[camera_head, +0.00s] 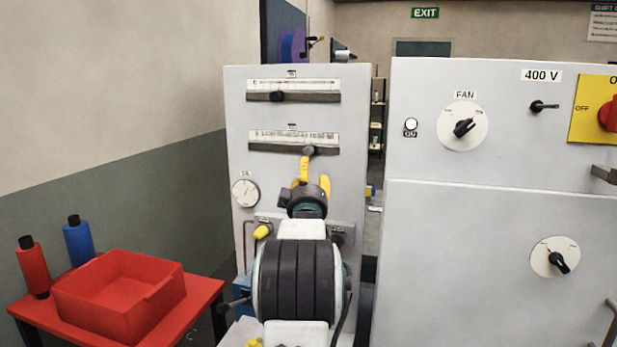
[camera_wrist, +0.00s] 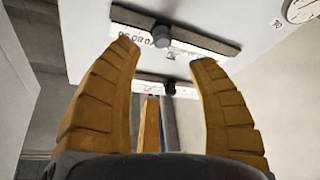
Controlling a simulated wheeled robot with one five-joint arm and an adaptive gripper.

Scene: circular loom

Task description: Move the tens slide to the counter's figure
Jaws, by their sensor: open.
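Two horizontal slides sit on the grey panel in the head view. The upper slide (camera_head: 310,97) has its black knob (camera_head: 277,96) left of middle. The lower slide (camera_head: 270,148) has its knob (camera_head: 309,150) right of middle. Their small labels are unreadable, so I cannot tell which is the tens slide. My gripper (camera_head: 314,172) is open and empty just below the lower knob. In the upside-down wrist view, the lower knob (camera_wrist: 162,35) appears between and beyond the yellow fingertips (camera_wrist: 164,54), with no visible contact. The upper knob (camera_wrist: 170,88) shows farther off. I see no readable counter figure.
A round dial (camera_head: 245,193) is on the panel left of my gripper. A yellow-handled control (camera_head: 262,231) sits lower. At right stands a cabinet (camera_head: 480,250) with knobs and a red switch. A red table at left holds a red bin (camera_head: 120,297) and two spools.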

